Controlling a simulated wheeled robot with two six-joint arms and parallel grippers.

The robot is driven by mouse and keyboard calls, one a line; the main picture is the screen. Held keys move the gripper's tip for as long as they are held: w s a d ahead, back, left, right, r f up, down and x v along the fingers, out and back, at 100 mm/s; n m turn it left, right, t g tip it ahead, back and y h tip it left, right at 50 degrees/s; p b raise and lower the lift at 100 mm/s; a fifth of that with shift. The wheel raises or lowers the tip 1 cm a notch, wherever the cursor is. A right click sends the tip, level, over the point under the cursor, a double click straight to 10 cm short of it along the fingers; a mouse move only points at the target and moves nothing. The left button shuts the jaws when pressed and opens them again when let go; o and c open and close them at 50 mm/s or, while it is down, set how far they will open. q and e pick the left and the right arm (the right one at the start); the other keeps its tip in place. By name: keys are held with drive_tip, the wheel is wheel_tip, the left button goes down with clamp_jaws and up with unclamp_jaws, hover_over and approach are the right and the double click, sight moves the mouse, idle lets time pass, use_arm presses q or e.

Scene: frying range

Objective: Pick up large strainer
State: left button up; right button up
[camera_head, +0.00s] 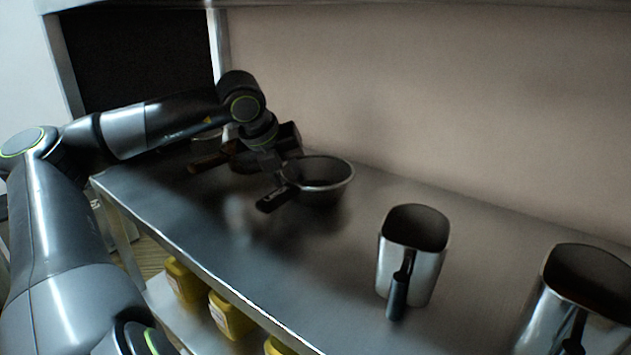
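A dark round pan-like vessel with a black handle, which looks like a strainer (325,183), sits on the steel table, left of the middle. Its handle (272,201) points to the front left. I cannot tell whether its bottom is mesh. My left gripper (280,176) reaches down from the left, at the strainer's left rim and above its handle. Its fingers are dark and small, so I cannot tell if they are open or touching it. Another vessel with a brown handle (205,163) is partly hidden behind my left gripper. My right gripper is out of view.
A metal scoop (410,262) with a dark handle stands right of the middle, and a second one (588,295) stands at the right edge. Yellow containers (228,315) sit on the lower shelf. A wall closes the back. The table's front middle is clear.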

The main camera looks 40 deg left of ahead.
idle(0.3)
use_arm(q)
clamp_jaws()
drive_tip(key=shift+a+r, duration=0.15)
idle(0.3)
